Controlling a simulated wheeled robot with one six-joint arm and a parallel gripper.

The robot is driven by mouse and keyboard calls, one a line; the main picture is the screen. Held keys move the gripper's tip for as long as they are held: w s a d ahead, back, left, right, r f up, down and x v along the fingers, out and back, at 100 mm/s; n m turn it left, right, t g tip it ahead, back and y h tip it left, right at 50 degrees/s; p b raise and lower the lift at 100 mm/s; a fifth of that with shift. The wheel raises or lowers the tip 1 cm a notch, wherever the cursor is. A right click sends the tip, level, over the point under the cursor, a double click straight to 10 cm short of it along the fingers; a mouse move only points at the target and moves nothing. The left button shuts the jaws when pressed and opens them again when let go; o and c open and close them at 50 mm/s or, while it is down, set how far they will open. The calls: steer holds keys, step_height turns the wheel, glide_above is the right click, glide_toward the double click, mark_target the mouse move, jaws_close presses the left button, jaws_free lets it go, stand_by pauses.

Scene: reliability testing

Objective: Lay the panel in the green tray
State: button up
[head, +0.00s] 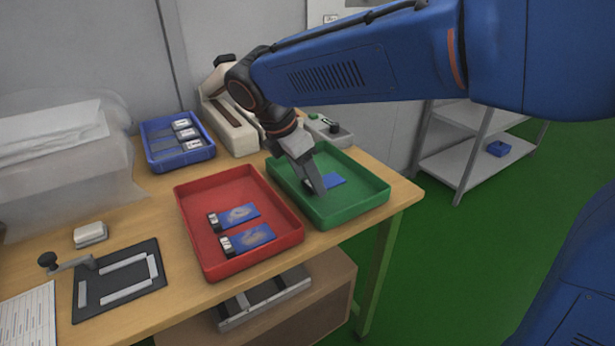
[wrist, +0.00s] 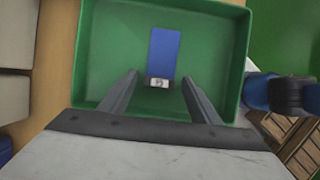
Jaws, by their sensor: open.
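The green tray (head: 355,207) stands on the right end of the table. One blue panel (head: 332,181) lies flat inside it; in the wrist view the panel (wrist: 164,50) shows a blue face with a pale block at its near end. My gripper (head: 318,192) is over the green tray. In the wrist view my gripper (wrist: 158,82) has its two fingers spread wide, one on each side of the panel's near end, and nothing is between them that I can see gripped. The fingers partly hide the panel in the head view.
A red tray (head: 240,265) beside the green one holds two blue panels with pale smudges. A blue tray (head: 180,165) with several pieces, a beige machine (head: 232,130), a black fixture (head: 118,280) and a white block (head: 90,235) are on the table (head: 150,195).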

steer(key=v, duration=1.2)
steer(key=shift+d, duration=0.1)
steer(key=s+d+f+m+y, duration=0.1)
steer(key=s+d+f+m, duration=0.15)
steer(key=d+m, duration=0.6)
steer(key=s+d+f+m+y, duration=0.2)
steer(key=d+f+m, duration=0.1)
steer(key=d, duration=1.1)
steer(key=s+d+f+m+t, duration=0.2)
steer(key=s+d+f+m, duration=1)
steer(key=m, duration=0.1)
steer(key=shift+s+f+y, duration=0.2)
steer(key=shift+f+y, duration=0.05)
steer(key=shift+y, duration=0.15)
